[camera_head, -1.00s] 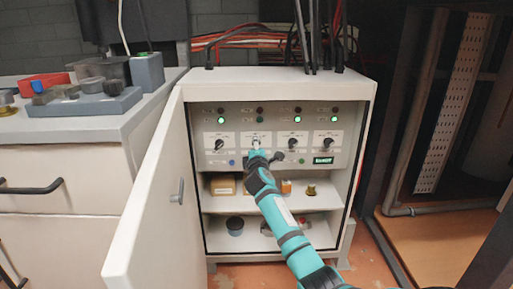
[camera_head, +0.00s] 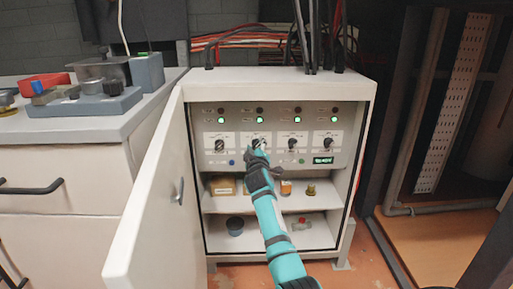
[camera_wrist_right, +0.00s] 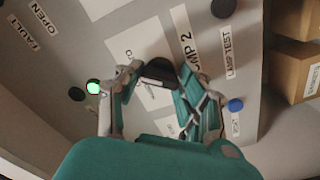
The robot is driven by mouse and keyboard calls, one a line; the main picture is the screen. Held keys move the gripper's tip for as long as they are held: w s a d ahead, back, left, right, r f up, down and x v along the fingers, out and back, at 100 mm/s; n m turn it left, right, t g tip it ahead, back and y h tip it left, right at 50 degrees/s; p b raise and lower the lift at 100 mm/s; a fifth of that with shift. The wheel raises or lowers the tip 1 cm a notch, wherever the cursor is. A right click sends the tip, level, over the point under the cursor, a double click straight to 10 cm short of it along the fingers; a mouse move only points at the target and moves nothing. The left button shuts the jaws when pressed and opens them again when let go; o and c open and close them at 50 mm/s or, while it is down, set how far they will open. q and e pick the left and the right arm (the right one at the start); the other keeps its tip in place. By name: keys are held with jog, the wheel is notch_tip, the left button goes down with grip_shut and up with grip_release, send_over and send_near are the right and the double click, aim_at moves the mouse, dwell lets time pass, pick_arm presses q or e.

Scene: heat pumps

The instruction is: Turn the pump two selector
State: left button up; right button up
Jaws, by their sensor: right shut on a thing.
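The pump two selector is a black knob (camera_wrist_right: 158,72) on a white plate marked "MP 2" in the right wrist view. In the head view it is the second knob from the left on the grey panel (camera_head: 345,158), mostly hidden by my gripper. My right gripper (camera_head: 258,147) is at this knob, and in the wrist view its fingers (camera_wrist_right: 157,82) are closed on the knob from both sides. A green lamp (camera_head: 259,121) is lit above the selector; it also shows in the wrist view (camera_wrist_right: 93,87). My left gripper is not in view.
Other selectors (camera_head: 219,145) sit on both sides. The cabinet door (camera_head: 150,200) stands open at left. Shelves below hold a cardboard box (camera_head: 223,187), a dark cup (camera_head: 235,226) and small parts. A counter with a grey tray (camera_head: 85,108) is at left.

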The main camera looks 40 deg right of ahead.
jog(key=shift+f+m, duration=0.1)
jog(key=shift+m, duration=0.6)
jog(key=o, duration=1.2)
jog(key=shift+c, duration=0.2)
jog(key=v, duration=1.2)
